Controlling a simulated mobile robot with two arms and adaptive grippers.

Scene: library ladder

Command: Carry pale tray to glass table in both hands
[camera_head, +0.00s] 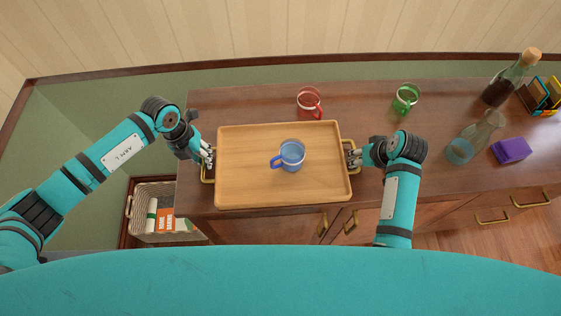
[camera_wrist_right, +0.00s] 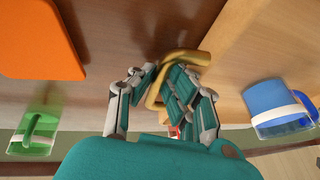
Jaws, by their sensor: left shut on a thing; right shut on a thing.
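The pale wooden tray (camera_head: 250,180) appears level over the brown cabinet top in the head view; I cannot tell whether it touches the top. A blue mug (camera_head: 292,155) stands on it; the mug also shows in the right wrist view (camera_wrist_right: 275,105). My left gripper (camera_head: 208,158) is shut on the tray's left brass handle (camera_head: 207,174). My right gripper (camera_head: 352,156) is shut on the right brass handle (camera_wrist_right: 184,58), with its fingers around the bar in the right wrist view. No glass table is in view.
On the cabinet (camera_head: 250,98) stand a red mug (camera_head: 310,103), a green mug (camera_head: 406,98), a corked bottle (camera_head: 505,82), a clear glass vessel (camera_head: 470,142) and a purple block (camera_head: 511,150). An orange flat object (camera_wrist_right: 40,40) lies near my right gripper. A basket (camera_head: 155,212) is lower left.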

